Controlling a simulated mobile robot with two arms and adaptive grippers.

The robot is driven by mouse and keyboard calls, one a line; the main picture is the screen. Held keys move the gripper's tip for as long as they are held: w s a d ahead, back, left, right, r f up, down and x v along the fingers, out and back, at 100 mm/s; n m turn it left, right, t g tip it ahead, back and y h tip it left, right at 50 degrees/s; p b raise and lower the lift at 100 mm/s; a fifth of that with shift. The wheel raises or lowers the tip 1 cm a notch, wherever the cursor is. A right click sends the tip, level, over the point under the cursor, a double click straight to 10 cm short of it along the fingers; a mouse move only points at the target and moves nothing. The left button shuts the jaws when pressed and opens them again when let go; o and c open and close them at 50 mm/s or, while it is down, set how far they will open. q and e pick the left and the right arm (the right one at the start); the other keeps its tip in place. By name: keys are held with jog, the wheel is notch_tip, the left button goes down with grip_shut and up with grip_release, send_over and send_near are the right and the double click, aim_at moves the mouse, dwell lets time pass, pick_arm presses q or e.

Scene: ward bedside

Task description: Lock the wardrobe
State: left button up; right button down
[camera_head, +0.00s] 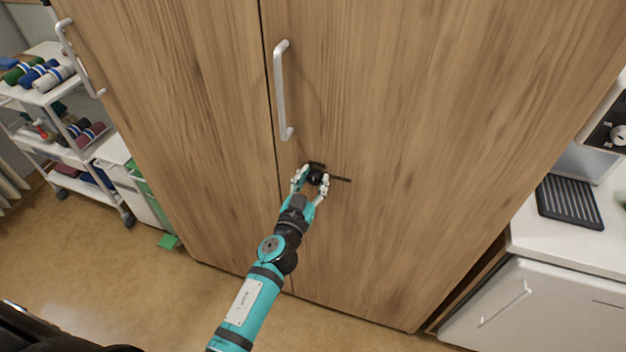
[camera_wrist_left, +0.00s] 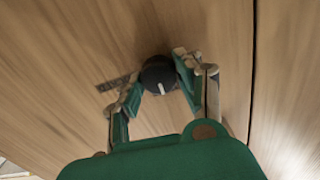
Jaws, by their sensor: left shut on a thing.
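The wooden wardrobe (camera_head: 420,130) fills the middle of the head view, with its doors shut. A round black lock knob (camera_head: 316,178) sits on the right door below the silver handle (camera_head: 282,92). In the left wrist view the knob (camera_wrist_left: 158,76) shows a white pointer line, and a dark label strip (camera_wrist_left: 113,83) lies beside it. My left gripper (camera_head: 312,182) is at the door with its fingers on either side of the knob, shut on it. The wrist view also shows the fingers (camera_wrist_left: 160,88) around the knob. My right gripper is not in view.
A white trolley (camera_head: 45,97) with rolled towels stands at the left. A white counter (camera_head: 560,240) with a black ribbed tray (camera_head: 569,201) is at the right. The floor (camera_head: 110,260) in front of the left door is mostly clear.

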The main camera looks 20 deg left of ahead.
pick_arm(q)
jog(key=m, duration=0.4)
jog(key=shift+f+b, duration=0.1)
jog(key=shift+b, duration=0.25)
jog(key=m+b, duration=0.1)
jog(key=m, duration=0.4)
jog(key=shift+d, duration=0.1)
jog(key=m, duration=0.4)
jog(key=shift+f+m, duration=0.1)
jog(key=shift+m, duration=0.3)
jog(key=shift+m+b, duration=0.3)
jog(key=shift+m, duration=1.5)
